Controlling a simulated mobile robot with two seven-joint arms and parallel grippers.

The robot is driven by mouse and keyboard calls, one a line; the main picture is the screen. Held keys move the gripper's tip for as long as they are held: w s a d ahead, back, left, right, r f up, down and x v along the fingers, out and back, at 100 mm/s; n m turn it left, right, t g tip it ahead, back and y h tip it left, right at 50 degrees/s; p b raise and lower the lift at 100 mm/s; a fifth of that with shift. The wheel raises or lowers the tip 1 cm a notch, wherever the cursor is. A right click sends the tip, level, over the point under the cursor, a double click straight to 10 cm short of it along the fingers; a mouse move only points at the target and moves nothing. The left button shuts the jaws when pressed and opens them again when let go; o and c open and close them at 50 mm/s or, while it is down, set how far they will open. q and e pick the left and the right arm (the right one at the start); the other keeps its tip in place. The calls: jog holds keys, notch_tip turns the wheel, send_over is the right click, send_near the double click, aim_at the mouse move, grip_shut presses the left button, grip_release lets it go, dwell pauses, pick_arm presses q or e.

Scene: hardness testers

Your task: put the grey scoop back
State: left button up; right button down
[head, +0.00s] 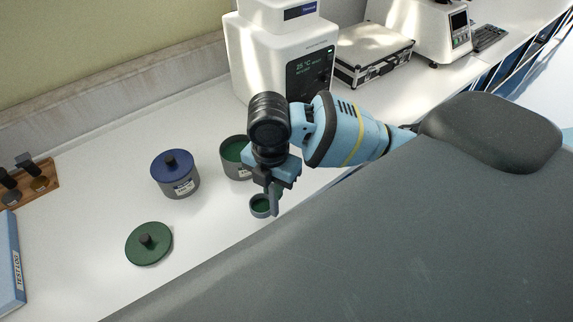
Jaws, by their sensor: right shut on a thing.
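My right gripper (273,183) points down over the worktop and is shut on the grey scoop (275,202), of which only a narrow grey part shows below the jaws. An open grey pot (236,169) with green contents stands behind, partly hidden by the gripper. A wooden rack (42,189) with dark-handled tools stands at the far left. My left gripper is not in view.
A green lid (149,244) with a dark knob lies on the white worktop (205,235). A blue-lidded pot (177,177) stands left of the open pot. A white tester (268,55) and a metal case (373,55) stand behind. A blue binder (10,262) lies at the left edge.

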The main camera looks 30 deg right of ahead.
jog(key=w+d+f, duration=0.4)
jog(key=w+d, duration=0.4)
jog(key=d, duration=0.2)
jog(key=shift+w+d+f, duration=0.3)
jog(key=shift+w+f, duration=0.05)
jog(key=shift+f, duration=0.25)
jog(key=c, duration=1.4)
grip_release()
jog(key=shift+o, duration=0.2)
notch_tip(320, 180, up, 12)
jog(key=shift+r, duration=0.25)
